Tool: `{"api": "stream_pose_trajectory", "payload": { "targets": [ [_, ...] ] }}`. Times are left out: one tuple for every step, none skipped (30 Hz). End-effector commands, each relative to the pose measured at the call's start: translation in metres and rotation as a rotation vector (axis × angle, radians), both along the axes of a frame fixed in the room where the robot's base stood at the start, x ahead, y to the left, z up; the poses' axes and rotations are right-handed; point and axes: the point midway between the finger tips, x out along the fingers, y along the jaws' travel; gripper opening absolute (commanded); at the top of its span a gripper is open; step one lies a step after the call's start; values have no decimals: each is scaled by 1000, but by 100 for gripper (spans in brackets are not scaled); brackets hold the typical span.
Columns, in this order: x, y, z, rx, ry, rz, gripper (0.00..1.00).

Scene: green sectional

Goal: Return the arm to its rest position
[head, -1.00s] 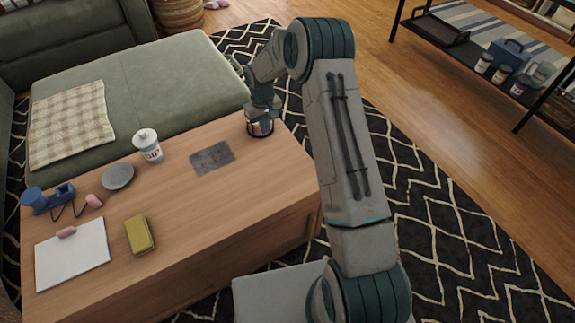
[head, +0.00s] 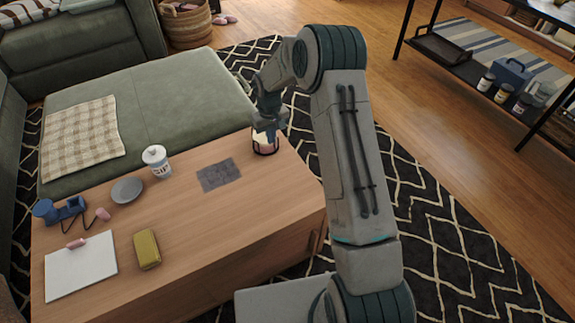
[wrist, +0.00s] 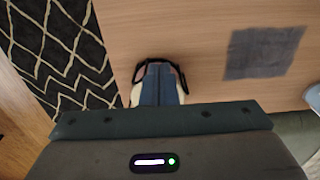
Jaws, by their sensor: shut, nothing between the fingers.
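My gripper (head: 270,131) is at the far right corner of the wooden coffee table (head: 190,235), pointing down over a small dark-framed holder (head: 265,148) with something pale and pinkish in it. In the wrist view my shut fingers (wrist: 158,84) show in front of the holder, whose dark rim (wrist: 139,68) appears around them. Nothing shows between the fingers. I cannot tell whether they touch the holder. My arm reaches out and bends down from above the table's right side.
On the table are a grey cloth (head: 218,174), a white cup (head: 157,161), a grey plate (head: 127,190), a yellow case (head: 147,250), white paper (head: 81,266) and a blue object (head: 60,209). A green sofa (head: 160,95) lies behind. A black shelf (head: 470,62) stands right, across open floor.

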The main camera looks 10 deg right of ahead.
Motion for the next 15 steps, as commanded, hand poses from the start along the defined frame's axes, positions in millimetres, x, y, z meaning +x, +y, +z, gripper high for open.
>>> {"api": "stream_pose_trajectory", "payload": {
  "targets": [
    [0,0,0,0,0,0,0],
    [0,0,0,0,0,0,0],
    [0,0,0,0,0,0,0],
    [0,0,0,0,0,0,0],
    [0,0,0,0,0,0,0],
    [0,0,2,-1,-1,0,0],
    [0,0,5,0,-2,-1,0],
    [-1,-1,10,-2,-5,-2,0],
    [-2,-2,19,-4,-9,-3,0],
    [-4,-3,28,-6,-11,-5,0],
    [-7,-4,39,-9,-15,-8,0],
    [-11,-6,55,-12,-22,-12,0],
    [-15,-7,69,-16,-26,-17,0],
    [-19,-9,85,-18,-32,-21,0],
    [-26,-12,105,-23,-40,-28,0]
  ]
}}
